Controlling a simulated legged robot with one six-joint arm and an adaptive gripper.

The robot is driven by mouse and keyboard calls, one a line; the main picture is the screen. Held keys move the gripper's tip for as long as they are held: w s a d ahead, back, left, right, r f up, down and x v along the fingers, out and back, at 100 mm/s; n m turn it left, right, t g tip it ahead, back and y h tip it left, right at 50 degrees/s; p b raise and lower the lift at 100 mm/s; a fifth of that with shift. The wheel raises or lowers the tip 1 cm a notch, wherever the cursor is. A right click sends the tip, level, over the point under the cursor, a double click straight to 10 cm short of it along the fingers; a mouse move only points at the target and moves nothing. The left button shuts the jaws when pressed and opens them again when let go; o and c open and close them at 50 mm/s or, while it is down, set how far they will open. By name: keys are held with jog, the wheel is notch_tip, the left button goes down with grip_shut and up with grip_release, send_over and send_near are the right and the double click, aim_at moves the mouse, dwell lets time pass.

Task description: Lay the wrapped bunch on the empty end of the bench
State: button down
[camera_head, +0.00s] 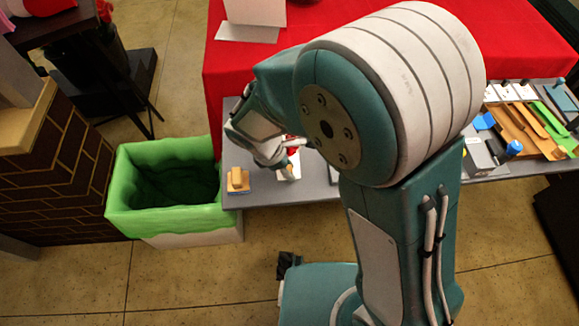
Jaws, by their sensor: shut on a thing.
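The grey bench (315,188) runs behind my arm, with its left end beside a green-lined bin. My gripper (285,153) is low over this left end, partly hidden by my own arm. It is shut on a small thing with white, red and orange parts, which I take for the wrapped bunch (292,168). Only a little of the bunch shows, and I cannot tell whether it touches the bench. An orange block (237,178) on a blue base sits at the bench's left end, left of my gripper.
The bin (125,218) stands on the floor against the bench's left end. A brick-patterned stand (60,185) is further left. A red-covered table (350,12) is behind. The bench's right part holds brown trays (525,122), a blue-topped item (512,149) and several cards.

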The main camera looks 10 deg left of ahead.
jog(key=shift+d+f, duration=0.1)
jog(key=shift+d, duration=0.25)
dwell(0.5)
jog(key=shift+c, duration=1.9)
grip_release()
jog(key=o, duration=0.4)
jog(key=shift+r, duration=3.5)
